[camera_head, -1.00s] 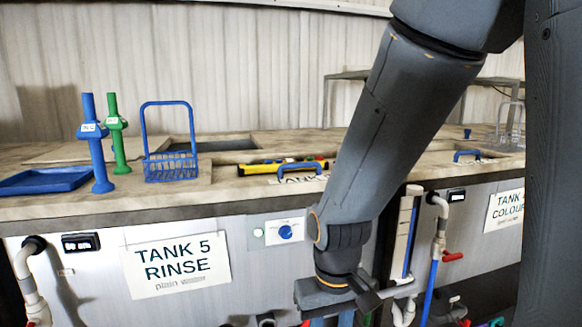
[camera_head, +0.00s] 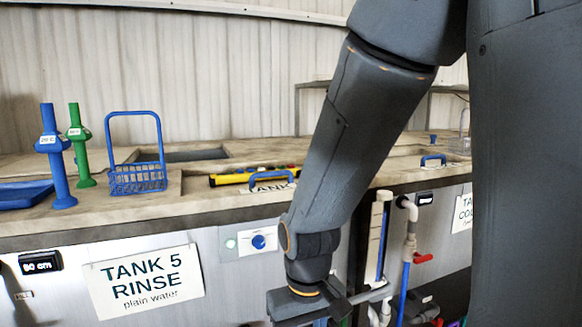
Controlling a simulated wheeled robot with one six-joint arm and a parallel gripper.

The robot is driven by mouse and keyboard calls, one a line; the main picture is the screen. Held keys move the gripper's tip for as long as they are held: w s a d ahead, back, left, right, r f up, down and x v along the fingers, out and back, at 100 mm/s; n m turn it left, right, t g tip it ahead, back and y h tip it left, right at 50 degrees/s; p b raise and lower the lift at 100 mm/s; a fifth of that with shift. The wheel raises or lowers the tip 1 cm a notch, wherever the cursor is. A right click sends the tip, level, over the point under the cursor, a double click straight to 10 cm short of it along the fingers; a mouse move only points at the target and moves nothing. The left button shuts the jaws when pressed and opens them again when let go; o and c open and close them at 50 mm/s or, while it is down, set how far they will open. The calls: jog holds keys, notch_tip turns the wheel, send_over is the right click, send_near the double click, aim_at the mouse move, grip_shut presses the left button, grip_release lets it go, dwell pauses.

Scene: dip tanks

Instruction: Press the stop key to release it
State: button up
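A yellow and black control box (camera_head: 228,180) lies on the counter behind a blue handle (camera_head: 272,174). Small coloured keys, red among them, show along its top. They are too small to read, so I cannot tell which is the stop key or whether it is pressed in. My gripper (camera_head: 318,320) hangs low in front of the tank fronts, pointing down, well below the counter top and to the right of the box. Its fingertips are cut off by the bottom edge, so its opening is hidden. My arm passes just right of the box.
A blue basket (camera_head: 137,178), blue and green upright tools and a blue tray (camera_head: 22,194) stand on the counter at left. The tank 5 front has a sign (camera_head: 145,282) and a blue knob (camera_head: 258,242). Pipes with a red-handled valve (camera_head: 422,258) stand out at right.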

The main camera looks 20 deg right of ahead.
grip_shut()
dwell(1.5)
